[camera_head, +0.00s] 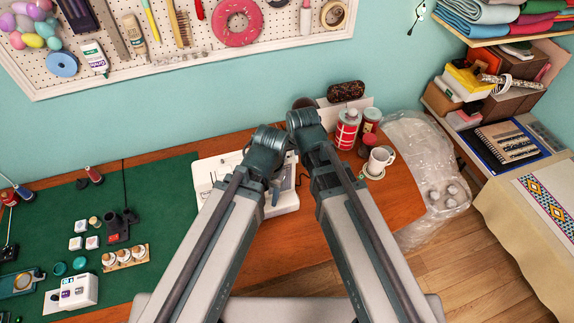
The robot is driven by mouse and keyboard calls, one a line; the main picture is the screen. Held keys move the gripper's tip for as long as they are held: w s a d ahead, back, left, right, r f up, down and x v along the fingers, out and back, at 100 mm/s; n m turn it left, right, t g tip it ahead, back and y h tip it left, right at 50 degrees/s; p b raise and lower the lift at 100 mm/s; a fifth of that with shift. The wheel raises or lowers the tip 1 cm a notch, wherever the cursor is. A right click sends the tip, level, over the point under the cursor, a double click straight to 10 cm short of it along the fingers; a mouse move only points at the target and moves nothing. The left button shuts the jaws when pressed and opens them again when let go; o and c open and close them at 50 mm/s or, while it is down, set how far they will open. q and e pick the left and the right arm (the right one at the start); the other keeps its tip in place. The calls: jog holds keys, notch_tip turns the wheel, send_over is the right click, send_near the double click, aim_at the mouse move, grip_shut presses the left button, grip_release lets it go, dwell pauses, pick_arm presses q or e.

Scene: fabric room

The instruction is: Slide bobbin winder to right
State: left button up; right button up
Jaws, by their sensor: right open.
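A white sewing machine (287,203) stands on the wooden table, mostly hidden behind my two arms. The bobbin winder cannot be made out; my arms cover much of the machine. My right gripper (284,181) shows only in small part, in the gap between the arms over the machine. It is open, and no held object shows. Whether it touches the machine cannot be told. My left arm reaches in over the machine's left part, and its gripper is hidden behind the arm.
A green mat (150,187) with sewing supplies covers the table's left side. To the right of my arms stand red cans (347,129) and a white mug (379,161). A pegboard (190,55) is on the wall.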

aim_at(286, 161)
jog(key=b+x, duration=0.6)
jog(key=x, duration=0.2)
jog(key=shift+f, duration=0.1)
grip_shut()
dwell(1.2)
